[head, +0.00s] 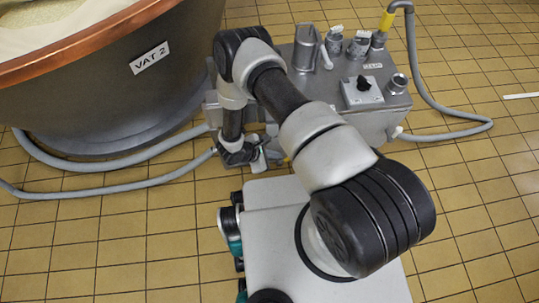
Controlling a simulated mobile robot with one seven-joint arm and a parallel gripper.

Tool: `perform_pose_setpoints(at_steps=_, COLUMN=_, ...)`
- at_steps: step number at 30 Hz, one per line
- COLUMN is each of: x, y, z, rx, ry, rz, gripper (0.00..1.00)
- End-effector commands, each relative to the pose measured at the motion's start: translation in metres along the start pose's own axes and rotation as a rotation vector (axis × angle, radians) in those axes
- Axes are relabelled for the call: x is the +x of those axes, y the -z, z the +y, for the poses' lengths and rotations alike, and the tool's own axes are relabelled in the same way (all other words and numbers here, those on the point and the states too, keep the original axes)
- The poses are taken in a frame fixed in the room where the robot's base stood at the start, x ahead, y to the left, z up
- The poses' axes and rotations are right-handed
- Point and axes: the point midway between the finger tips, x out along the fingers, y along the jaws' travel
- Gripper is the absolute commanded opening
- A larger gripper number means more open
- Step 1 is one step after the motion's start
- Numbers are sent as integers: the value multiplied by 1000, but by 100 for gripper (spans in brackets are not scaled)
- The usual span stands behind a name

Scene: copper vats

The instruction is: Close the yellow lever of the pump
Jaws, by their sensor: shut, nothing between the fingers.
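The pump (375,122) is a grey metal box on the tiled floor, beyond my base. My arm reaches across its front left side and covers part of it. My gripper (260,163) is low at the pump's front left, close to the hose end there, and is shut and empty. Whether it touches the pump cannot be told. The yellow lever is not clearly visible; a small yellowish patch shows just right of the gripper, but I cannot tell what it is.
A large vat (110,95) with a copper rim, labelled VAT 2, stands at the left. Grey hoses (110,188) run over the floor at left, and another (447,136) loops at right. A black knob (363,84) sits on the pump's top. The right floor is mostly clear.

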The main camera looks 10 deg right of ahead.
Motion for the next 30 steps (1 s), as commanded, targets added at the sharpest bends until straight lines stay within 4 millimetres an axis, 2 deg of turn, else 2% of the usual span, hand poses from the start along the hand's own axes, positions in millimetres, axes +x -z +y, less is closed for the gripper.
perform_pose_setpoints(at_steps=1, x=15, y=2, z=-1, rx=2, ry=3, rz=-1, gripper=0)
perform_pose_setpoints(at_steps=3, x=28, y=1, z=-2, rx=2, ry=3, rz=-1, gripper=0)
perform_pose_setpoints(at_steps=10, x=59, y=0, z=0, rx=1, ry=2, rz=-1, gripper=0)
perform_pose_setpoints(at_steps=15, x=67, y=0, z=0, rx=0, ry=0, rz=0, gripper=0)
perform_pose_setpoints(at_steps=30, x=66, y=-3, z=0, rx=6, ry=1, rz=24, gripper=0)
